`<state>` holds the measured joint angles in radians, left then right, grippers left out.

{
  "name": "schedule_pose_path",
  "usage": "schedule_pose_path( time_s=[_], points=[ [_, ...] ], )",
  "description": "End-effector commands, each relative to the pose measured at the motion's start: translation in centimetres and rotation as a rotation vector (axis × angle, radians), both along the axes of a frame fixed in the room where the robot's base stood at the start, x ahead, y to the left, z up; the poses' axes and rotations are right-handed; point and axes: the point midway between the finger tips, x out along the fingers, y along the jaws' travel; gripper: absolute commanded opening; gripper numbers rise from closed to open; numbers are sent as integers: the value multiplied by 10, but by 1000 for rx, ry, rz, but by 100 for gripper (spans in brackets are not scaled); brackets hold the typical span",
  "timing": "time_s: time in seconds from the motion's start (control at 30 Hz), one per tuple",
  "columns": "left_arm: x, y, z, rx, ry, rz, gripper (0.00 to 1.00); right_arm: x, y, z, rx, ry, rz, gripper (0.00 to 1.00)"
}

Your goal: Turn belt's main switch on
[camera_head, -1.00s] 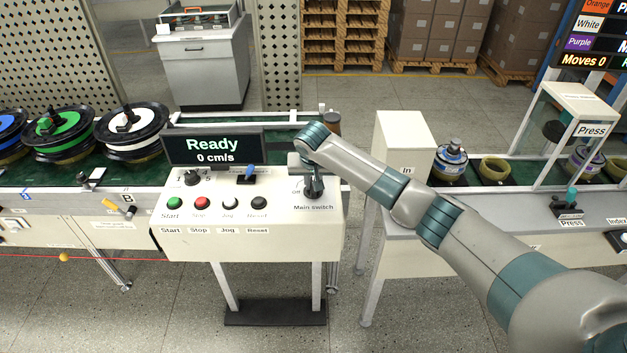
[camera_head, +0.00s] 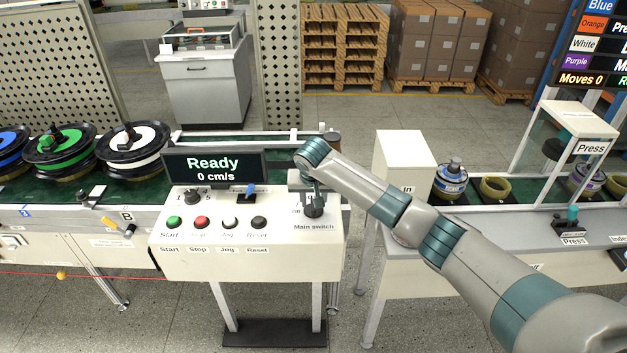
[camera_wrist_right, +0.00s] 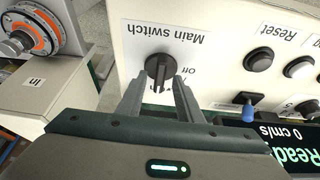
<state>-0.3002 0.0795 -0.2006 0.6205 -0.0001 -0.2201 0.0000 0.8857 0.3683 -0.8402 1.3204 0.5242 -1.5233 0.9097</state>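The main switch is a black rotary knob (camera_head: 314,211) at the right end of the white control panel (camera_head: 255,262), above the label "Main switch". In the right wrist view the knob (camera_wrist_right: 160,68) shows upside down, with "Off" printed beside it. My right gripper (camera_head: 312,193) points down at the knob. In the wrist view its two fingers (camera_wrist_right: 160,88) are apart, with the knob between or just beyond their tips; contact cannot be told. The "On" mark is not visible. The display (camera_head: 213,166) reads "Ready, 0 cm/s". My left gripper is not in view.
Start (camera_head: 174,223), Stop (camera_head: 202,223), Jog and Reset buttons line the panel. A small blue-tipped lever (camera_head: 250,190) and a selector knob (camera_head: 192,197) sit behind them. The green belt with spools (camera_head: 133,148) runs behind; a white box (camera_head: 402,160) stands at right.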

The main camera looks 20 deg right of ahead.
Motion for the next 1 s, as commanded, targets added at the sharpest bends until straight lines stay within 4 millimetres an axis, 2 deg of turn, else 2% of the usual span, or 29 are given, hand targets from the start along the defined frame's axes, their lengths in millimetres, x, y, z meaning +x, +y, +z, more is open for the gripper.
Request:
schedule_pose_path(
  time_s=[0.17,0.73,1.0],
  points=[
    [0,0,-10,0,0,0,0,-8,3,22,1,-5,1,33],
    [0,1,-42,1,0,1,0,-49,15,125,0,-5,1,33],
    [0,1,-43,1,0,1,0,-57,17,146,-1,-2,0,33]
  ],
)
